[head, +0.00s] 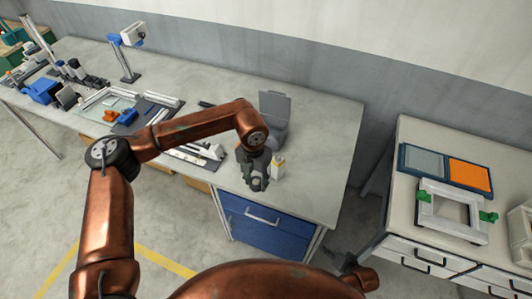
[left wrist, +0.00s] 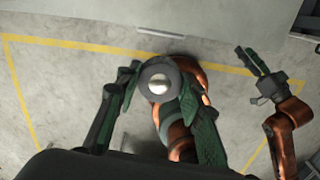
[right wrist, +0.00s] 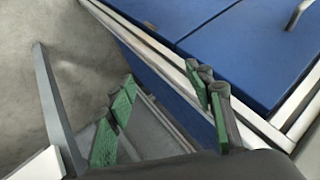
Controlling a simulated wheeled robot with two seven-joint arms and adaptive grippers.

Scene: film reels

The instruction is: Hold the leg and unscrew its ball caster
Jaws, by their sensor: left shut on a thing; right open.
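The leg (left wrist: 145,88) shows end-on in the left wrist view as a dark grey round piece, with the shiny silver ball of its caster (left wrist: 159,84) in the middle. My left gripper (head: 256,176) is shut on the leg, beyond the bench's front edge area in the head view. Its green fingers lie on either side of the leg in the left wrist view. The leg's length is hidden. My right gripper (right wrist: 163,98) is open and empty near the blue drawers. It also shows in the left wrist view (left wrist: 258,75), apart from the leg.
The grey bench (head: 315,120) carries tools and trays at its left. A small white bottle-like item (head: 278,166) stands close to my left gripper. The blue drawer unit (head: 262,225) is below. A side cabinet (head: 420,145) with a white frame stands right.

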